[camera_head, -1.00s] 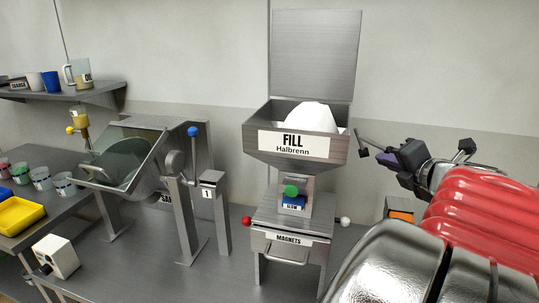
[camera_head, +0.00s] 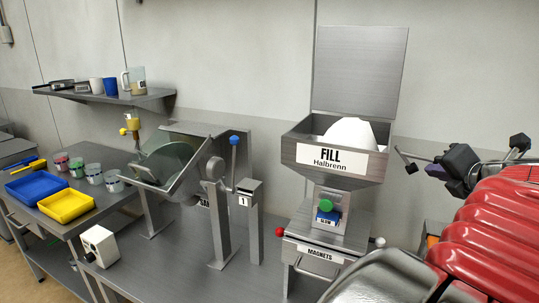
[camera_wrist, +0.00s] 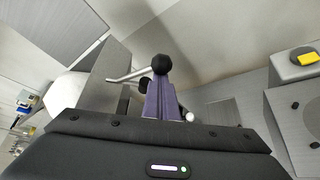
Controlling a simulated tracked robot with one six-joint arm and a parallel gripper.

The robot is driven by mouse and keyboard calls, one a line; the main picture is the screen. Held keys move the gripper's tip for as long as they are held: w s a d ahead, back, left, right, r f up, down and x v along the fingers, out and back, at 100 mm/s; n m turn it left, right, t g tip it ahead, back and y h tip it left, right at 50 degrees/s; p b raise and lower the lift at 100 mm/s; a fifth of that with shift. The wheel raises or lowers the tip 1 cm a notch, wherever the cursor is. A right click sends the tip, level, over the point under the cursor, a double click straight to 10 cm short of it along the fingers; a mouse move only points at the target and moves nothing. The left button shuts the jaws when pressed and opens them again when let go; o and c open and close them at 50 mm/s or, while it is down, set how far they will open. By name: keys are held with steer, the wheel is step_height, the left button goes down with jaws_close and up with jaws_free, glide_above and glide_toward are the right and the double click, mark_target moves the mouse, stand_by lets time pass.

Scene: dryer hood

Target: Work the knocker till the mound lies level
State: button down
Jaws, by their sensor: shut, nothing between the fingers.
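The steel hopper (camera_head: 293,146), labelled FILL Halbrenn, has its lid raised. A pale mound (camera_head: 350,132) rises above its rim, heaped and not level; its lower part is hidden by the front wall. In the wrist view the mound (camera_wrist: 64,91) shows at the left. The knocker is a thin rod by the hopper's right side, with a black ball knob (camera_wrist: 160,64). My gripper (camera_head: 434,171) is right of the hopper, its purple fingers shut and empty. In the wrist view the fingertips (camera_wrist: 160,86) are just below the knob in the picture; I cannot tell if they touch.
Below the hopper are a green knob (camera_head: 326,203), a MAGNETS drawer (camera_head: 318,253) and red (camera_head: 279,232) and white (camera_head: 380,242) balls. A blue-handled lever (camera_head: 234,140) stands left. Blue (camera_head: 36,184) and yellow (camera_head: 67,205) trays and cups are on the left bench.

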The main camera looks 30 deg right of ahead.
steer(key=shift+s+d+r, duration=0.1)
steer(key=shift+d+r, duration=0.05)
steer(key=shift+r, duration=0.15)
steer(key=shift+s, duration=0.1)
steer(key=v, duration=1.3)
steer(key=shift+a+f, duration=0.15)
steer(key=shift+a, duration=0.2)
steer(key=shift+s, duration=0.1)
